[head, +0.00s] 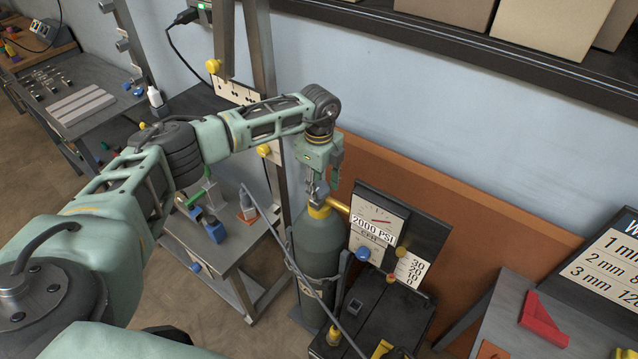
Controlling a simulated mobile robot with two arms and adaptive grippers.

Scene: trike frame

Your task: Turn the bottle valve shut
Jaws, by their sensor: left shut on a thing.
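The gas bottle (317,250) is a tall grey-green cylinder standing upright, with a yellow collar (319,211) at its top. The bottle valve sits above the collar, and my left gripper (318,186) points down over it from above, shut on it. The fingers mostly hide the valve, so I cannot see how far it is turned. A brass fitting (340,206) runs from the valve to the right, toward a gauge panel (379,222) reading 2000 PSI. My right gripper is not in view.
A black machine (372,310) stands right of the bottle. A steel cart (240,246) with small tools is to its left, beside a metal upright (262,60). An orange-brown board (460,225) leans on the wall behind. A grey table with a red magnet-like square (543,320) is at right.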

